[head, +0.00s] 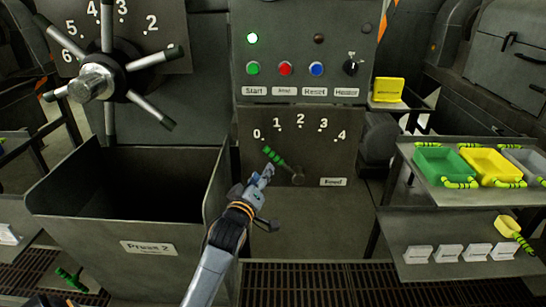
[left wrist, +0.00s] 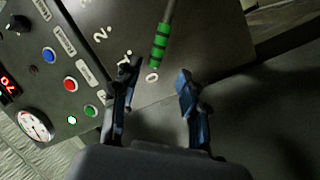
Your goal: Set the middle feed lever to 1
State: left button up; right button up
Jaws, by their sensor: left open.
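The feed lever has a green ribbed grip (head: 274,158) on a grey rod, on the dark panel above a label that seems to read Feed. It leans up and left from its pivot, pointing close to the 0 of the 0-to-4 scale. My left gripper (head: 267,173) is just below and in front of the grip. In the left wrist view the left gripper (left wrist: 160,75) is open and empty. The green grip (left wrist: 158,45) shows between and beyond its two fingertips, with the 0 mark by its end. Contact cannot be told. My right gripper is not in view.
A button panel (head: 303,45) with green, red and blue buttons is above the scale. A spoked handwheel (head: 92,82) and the open Press 2 bin (head: 150,225) are at left. A shelf with green (head: 440,160) and yellow (head: 490,165) trays stands at right.

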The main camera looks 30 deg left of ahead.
aim_at(272, 158)
pick_arm(q)
jog(key=x, duration=1.1)
jog(key=shift+w+d+f+p, duration=0.1)
jog(key=shift+d+p, duration=0.05)
jog(key=shift+p, duration=0.2)
grip_shut()
